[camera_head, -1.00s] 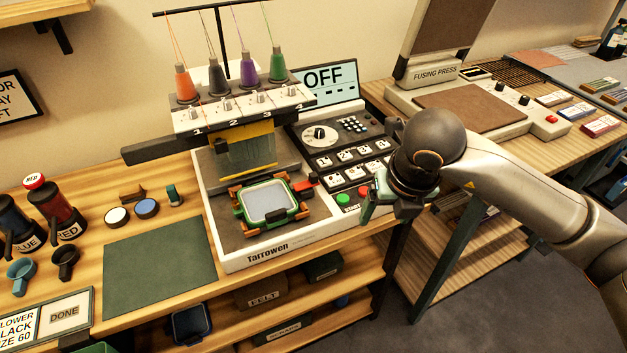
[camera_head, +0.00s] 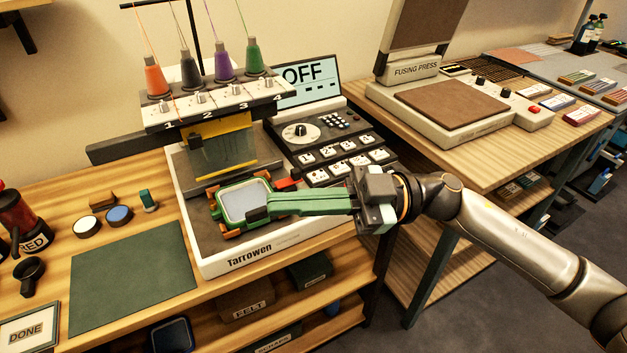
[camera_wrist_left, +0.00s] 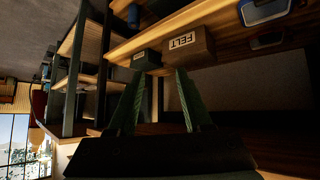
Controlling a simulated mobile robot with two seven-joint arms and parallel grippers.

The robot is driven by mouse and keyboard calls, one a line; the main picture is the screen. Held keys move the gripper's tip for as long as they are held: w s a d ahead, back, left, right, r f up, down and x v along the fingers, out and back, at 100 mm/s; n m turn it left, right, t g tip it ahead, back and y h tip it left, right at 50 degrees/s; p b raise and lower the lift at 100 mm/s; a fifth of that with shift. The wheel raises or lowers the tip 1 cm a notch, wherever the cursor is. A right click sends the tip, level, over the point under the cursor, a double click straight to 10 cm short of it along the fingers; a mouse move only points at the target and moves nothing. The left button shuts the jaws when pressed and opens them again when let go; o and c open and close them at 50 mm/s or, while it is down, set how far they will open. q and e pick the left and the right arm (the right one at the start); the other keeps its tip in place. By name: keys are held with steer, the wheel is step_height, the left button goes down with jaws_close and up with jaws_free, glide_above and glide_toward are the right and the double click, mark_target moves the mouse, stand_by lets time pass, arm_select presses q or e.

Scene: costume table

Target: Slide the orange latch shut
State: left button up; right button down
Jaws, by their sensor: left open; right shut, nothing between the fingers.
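The embroidery machine (camera_head: 225,257) holds a green-framed hoop (camera_head: 243,203) on its bed, with orange pieces around it. One orange piece (camera_head: 228,236) shows at the hoop's front-left corner, and a red-orange piece (camera_head: 288,184) sits just beyond its right side. I cannot tell for certain which one is the latch. My right gripper (camera_head: 270,205) reaches in from the right, green fingers shut and empty, tips at the hoop's right edge by a dark bracket; contact is unclear. The fingers hide part of that side. My left gripper (camera_wrist_left: 162,75) is open and empty in the left wrist view.
The control panel (camera_head: 330,150) stands behind my right fingers, its screen reading OFF. Thread cones stand above the hoop. A green mat (camera_head: 135,275) lies left of the machine. The fusing press (camera_head: 450,105) is on the right table. A FELT box (camera_wrist_left: 188,53) is near my left fingers.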

mark_target(318, 186)
steer(key=w+d+m+t+y+b, duration=0.2)
steer(key=w+d+m+t, duration=0.2)
steer(key=w+m+t, duration=0.65)
arm_select(q)
steer(key=f, duration=0.1)
steer(key=d+f+b, duration=0.1)
steer(key=f+b, duration=0.1)
steer(key=shift+w+d, duration=0.25)
steer(key=shift+w, duration=0.1)
arm_select(e)
steer(key=w+d+f+m+t+h, duration=0.3)
steer(key=f+m, duration=0.5)
steer(key=m, duration=0.4)
steer(key=w+d+f+m+t+h, duration=0.3)
steer(key=d+f+m+h, duration=0.4)
steer(key=m, duration=0.4)
steer(key=shift+w+d+f+m+t+h, duration=0.25)
steer(key=shift+w+f+m+t+h, duration=0.15)
steer(key=shift+w+f, duration=0.45)
